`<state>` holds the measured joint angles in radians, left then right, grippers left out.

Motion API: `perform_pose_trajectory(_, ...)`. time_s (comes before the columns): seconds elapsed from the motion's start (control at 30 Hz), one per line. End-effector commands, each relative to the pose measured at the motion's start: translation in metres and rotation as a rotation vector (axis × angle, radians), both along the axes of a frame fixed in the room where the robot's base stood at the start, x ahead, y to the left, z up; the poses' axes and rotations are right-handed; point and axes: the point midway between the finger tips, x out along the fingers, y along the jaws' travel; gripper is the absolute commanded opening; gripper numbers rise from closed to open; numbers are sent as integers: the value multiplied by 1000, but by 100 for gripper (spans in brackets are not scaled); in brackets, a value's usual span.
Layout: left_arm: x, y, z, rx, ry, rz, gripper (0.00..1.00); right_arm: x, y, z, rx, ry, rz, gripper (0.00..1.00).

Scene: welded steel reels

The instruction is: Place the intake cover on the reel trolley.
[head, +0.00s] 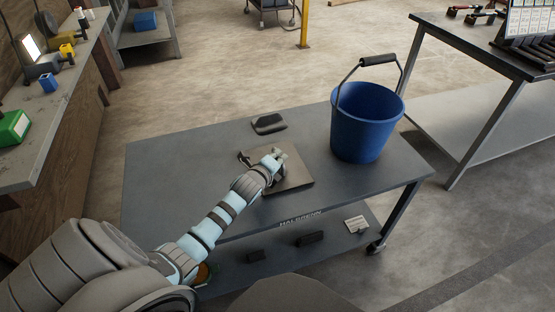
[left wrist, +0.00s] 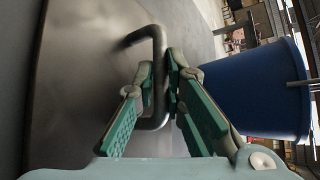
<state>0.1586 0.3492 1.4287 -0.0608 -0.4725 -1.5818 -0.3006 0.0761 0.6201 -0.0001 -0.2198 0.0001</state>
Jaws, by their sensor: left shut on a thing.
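The intake cover (head: 298,180) is a flat, square, grey-brown plate with a bent bar handle. In the head view it is over the middle of the grey reel trolley (head: 175,185); I cannot tell whether it rests flat on the top or is just above it. My left gripper (head: 275,160) is shut on the cover's handle, and its arm hides part of the plate. In the left wrist view the green-padded fingers (left wrist: 161,90) close on the handle (left wrist: 158,50), with the plate (left wrist: 85,80) behind. My right gripper is not in view.
A blue bucket (head: 364,125) with a raised handle stands on the trolley right of the cover. A small dark item (head: 269,123) lies behind the cover. Dark blocks and a label lie on the lower shelf. The trolley's left part is clear. A workbench (head: 75,110) stands left, a table (head: 470,45) right.

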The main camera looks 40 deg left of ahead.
Motion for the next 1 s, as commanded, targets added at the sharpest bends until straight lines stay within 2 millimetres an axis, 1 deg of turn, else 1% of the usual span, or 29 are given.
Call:
perform_pose_trajectory(0.03, 0, 0, -1, 0, 0, 0, 14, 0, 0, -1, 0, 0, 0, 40)
perform_pose_trajectory(0.13, 0, 0, -1, 0, 0, 0, 30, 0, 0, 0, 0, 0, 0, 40)
perform_pose_trajectory(0.47, 0, 0, 1, 0, 0, 0, 31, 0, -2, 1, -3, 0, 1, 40)
perform_pose_trajectory(0.57, -7, -2, 6, -1, 1, 0, 31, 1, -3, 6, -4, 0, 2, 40)
perform_pose_trajectory(0.67, -22, -6, 14, 0, 2, -2, 31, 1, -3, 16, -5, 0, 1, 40)
perform_pose_trajectory(0.8, -55, -14, 31, 1, 2, -2, 31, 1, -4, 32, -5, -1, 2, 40)
perform_pose_trajectory(0.9, -79, -20, 41, 1, 1, -2, 31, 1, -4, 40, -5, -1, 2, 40)
perform_pose_trajectory(1.0, -97, -24, 47, -1, 2, 0, 31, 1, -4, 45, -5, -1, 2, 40)
